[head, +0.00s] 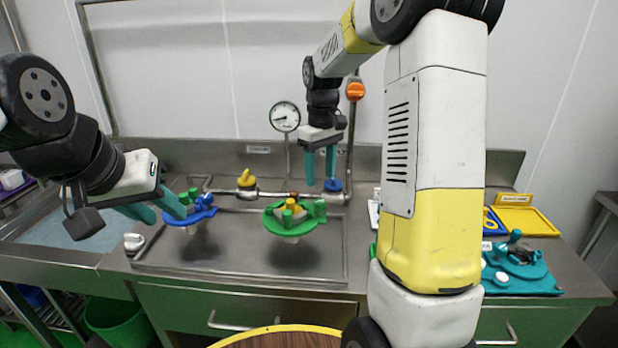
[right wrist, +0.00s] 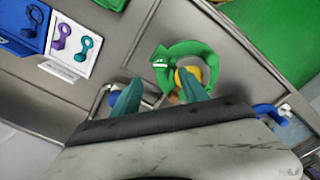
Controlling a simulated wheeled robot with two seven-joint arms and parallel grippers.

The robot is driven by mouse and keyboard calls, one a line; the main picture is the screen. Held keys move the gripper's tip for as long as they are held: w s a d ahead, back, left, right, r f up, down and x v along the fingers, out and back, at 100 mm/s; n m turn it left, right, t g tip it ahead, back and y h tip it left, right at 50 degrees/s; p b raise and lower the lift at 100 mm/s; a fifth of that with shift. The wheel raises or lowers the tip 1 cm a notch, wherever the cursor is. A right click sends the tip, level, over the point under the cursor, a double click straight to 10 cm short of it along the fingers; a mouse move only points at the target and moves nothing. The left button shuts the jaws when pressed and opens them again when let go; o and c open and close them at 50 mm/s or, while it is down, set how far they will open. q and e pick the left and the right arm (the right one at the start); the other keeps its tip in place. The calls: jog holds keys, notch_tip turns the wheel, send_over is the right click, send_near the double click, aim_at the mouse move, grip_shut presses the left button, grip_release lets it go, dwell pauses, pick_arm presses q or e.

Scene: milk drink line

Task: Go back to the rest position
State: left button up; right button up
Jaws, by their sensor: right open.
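My left gripper (head: 167,214) is at the left in the head view, tilted down over the sink deck. Its teal fingers look apart, with nothing seen between them, close to a blue ring-shaped fitting (head: 203,214) with a green knob. My right gripper (head: 320,183) hangs in the middle with its two teal fingers pointing down, open and empty. It is above and behind a green ring-shaped fitting (head: 272,220) with a yellow knob. In the right wrist view the fingers (right wrist: 160,92) are spread, and the green ring (right wrist: 212,50) shows beyond them.
A pipe with a yellow valve (head: 247,179) and a blue valve (head: 333,185) runs along the back, below a gauge (head: 284,117). A yellow tray (head: 526,222) and a teal fixture (head: 520,270) stand right. My right arm hides part of the counter.

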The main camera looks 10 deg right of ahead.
jog(key=shift+r, duration=0.15)
jog(key=s+a+r+m+t+y, duration=0.1)
jog(key=s+r+m+t, duration=0.1)
jog(key=s, duration=1)
jog(key=s+a+r+m+t+y, duration=0.1)
jog(key=s+r+m+t, duration=0.2)
jog(key=s+r, duration=0.3)
jog(key=s+t, duration=0.1)
jog(key=s, duration=0.4)
jog(key=shift+s+a+r, duration=0.4)
